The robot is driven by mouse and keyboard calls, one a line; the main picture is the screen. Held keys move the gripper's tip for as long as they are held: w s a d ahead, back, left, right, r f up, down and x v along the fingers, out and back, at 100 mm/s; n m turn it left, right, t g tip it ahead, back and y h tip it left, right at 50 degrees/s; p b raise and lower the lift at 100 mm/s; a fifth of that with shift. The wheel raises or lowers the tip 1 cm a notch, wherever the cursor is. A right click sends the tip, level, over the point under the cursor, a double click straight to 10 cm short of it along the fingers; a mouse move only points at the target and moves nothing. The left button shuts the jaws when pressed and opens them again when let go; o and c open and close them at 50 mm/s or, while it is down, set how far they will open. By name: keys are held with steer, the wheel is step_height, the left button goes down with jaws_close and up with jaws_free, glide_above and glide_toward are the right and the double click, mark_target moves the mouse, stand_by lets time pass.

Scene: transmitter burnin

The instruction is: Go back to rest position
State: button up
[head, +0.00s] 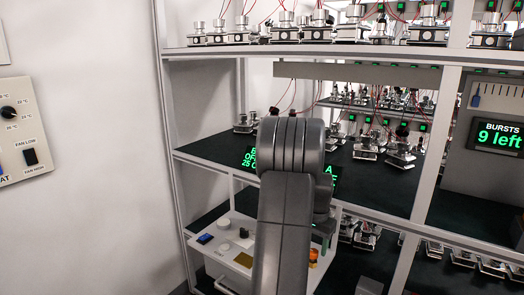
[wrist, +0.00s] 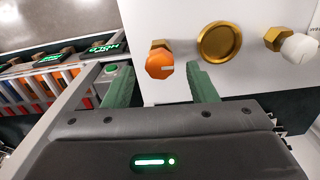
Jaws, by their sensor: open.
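My gripper (wrist: 158,90) shows in the wrist view with its two green fingers spread apart and nothing between them. An orange knob (wrist: 160,62) on a white panel lies just beyond the gap between the fingers; I cannot tell whether a finger touches it. In the head view my grey arm stands in the middle and hides most of my gripper. An orange knob (head: 313,257) shows there just right of the arm, at the white panel (head: 222,250).
A metal shelf rack (head: 240,160) holds several transmitter units with red wires. A display (head: 500,136) at right reads "BURSTS 9 left". A thermostat panel (head: 15,130) is on the left wall. A brass disc (wrist: 220,43) and a white knob (wrist: 299,47) sit beside the orange knob.

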step_height(320, 180, down, 2)
steer(key=shift+f, duration=0.1)
stand_by(0.4)
step_height(320, 180, up, 14)
step_height(320, 180, down, 14)
steer(key=shift+r, duration=0.1)
steer(key=n, duration=0.4)
steer(key=shift+n, duration=0.4)
steer(key=n+p, duration=0.1)
steer(key=n, duration=0.3)
steer(key=shift+n, duration=0.3)
steer(key=n, duration=0.4)
steer(key=shift+n+p, duration=0.35)
steer(key=shift+n, duration=0.05)
steer(key=n, duration=0.4)
steer(key=shift+p, duration=0.35)
